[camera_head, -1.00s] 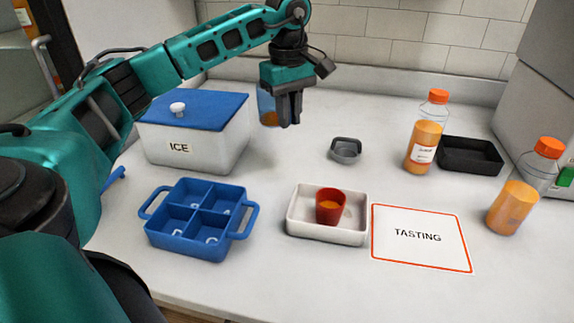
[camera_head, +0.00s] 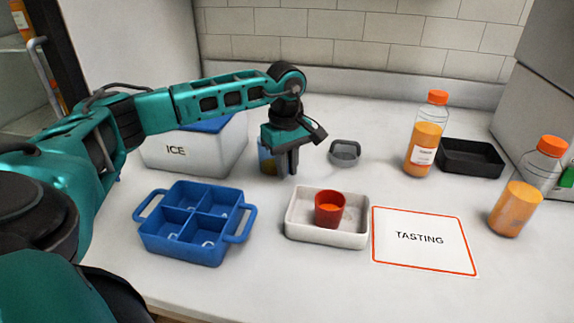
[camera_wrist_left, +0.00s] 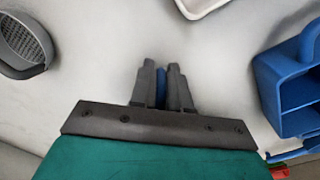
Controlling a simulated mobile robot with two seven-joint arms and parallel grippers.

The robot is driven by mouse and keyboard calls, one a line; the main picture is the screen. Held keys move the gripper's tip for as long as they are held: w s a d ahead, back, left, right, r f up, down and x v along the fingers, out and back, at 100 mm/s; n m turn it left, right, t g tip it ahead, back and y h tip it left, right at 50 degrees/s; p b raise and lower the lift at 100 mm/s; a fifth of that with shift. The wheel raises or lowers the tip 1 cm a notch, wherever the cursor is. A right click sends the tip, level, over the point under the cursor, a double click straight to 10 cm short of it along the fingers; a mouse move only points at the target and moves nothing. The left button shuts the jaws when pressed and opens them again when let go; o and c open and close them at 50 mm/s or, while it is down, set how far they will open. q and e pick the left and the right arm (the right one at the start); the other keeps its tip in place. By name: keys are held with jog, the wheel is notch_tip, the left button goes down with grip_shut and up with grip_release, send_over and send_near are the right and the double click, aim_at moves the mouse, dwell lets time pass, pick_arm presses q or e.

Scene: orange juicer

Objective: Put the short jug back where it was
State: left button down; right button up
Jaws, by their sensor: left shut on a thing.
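My left gripper (camera_head: 285,166) is shut on a small bluish jug with a yellow-orange lower part (camera_head: 266,160), in front of the ice box's right side. The fingers and arm partly hide the jug, and I cannot tell whether its base touches the counter. In the left wrist view, the fingers (camera_wrist_left: 161,80) are close together with a strip of the blue jug (camera_wrist_left: 161,88) between them. My right gripper is in neither view.
A white ICE box (camera_head: 195,150), blue divided tray (camera_head: 190,225), grey round handled vessel (camera_head: 344,153), white tray (camera_head: 300,235) with a red cup (camera_head: 329,209), TASTING mat (camera_head: 420,240), black tray (camera_head: 470,157) and orange bottles (camera_head: 423,140) surround it.

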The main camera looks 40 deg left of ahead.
pick_arm(q)
jog(key=shift+f, duration=0.1)
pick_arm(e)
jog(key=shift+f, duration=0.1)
pick_arm(q)
jog(key=c, duration=1.1)
grip_release()
notch_tip(320, 180, up, 12)
jog(key=shift+s+f+p, duration=0.1)
jog(key=shift+f+p, duration=0.15)
jog(key=shift+p, duration=0.65)
jog(key=shift+r, duration=0.4)
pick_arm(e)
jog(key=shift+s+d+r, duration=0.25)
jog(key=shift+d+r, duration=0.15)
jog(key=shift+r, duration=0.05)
pick_arm(q)
jog(key=shift+r, duration=0.1)
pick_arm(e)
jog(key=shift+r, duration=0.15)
